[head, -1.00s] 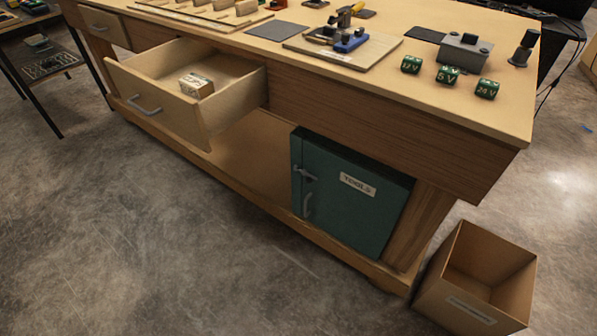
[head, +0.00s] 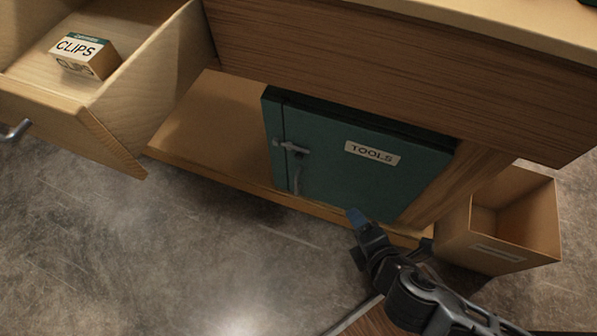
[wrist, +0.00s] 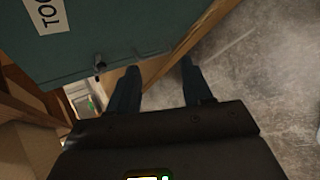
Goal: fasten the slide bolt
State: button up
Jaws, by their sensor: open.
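The slide bolt (head: 291,147) is a grey metal piece near the left edge of the green TOOLS cabinet door (head: 355,185), across the dark seam there. I cannot tell whether its rod reaches past the seam. A grey pull handle (head: 297,177) hangs just below it. The door looks shut or nearly so. My gripper (head: 357,218) is at the door's lower edge, right of and below the bolt, apart from it. In the wrist view my gripper (wrist: 158,78) has its two fingers apart with nothing between them. The green door (wrist: 110,30) shows beyond them, with a small dark metal fitting (wrist: 99,62).
An open wooden drawer (head: 150,80) with a CLIPS box (head: 85,55) juts out at the upper left. The bench front (head: 400,75) overhangs the cabinet. An open cardboard box (head: 500,235) stands at the right. The floor at the lower left is clear.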

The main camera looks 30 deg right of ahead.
jog(key=w+f+n+h+b, duration=0.3)
jog(key=w+f+n, duration=0.15)
jog(key=w, duration=0.25)
jog(key=n+t+h+b, duration=0.2)
jog(key=n+h+b, duration=0.1)
jog(key=h+b, duration=0.4)
send_near(298, 159)
jog(key=shift+m+h, duration=0.25)
jog(key=shift+h, duration=0.15)
jog(key=x, duration=0.8)
jog(key=shift+w+f+b, duration=0.1)
jog(key=shift+w+b, duration=0.05)
jog(key=shift+b, duration=0.2)
grip_shut()
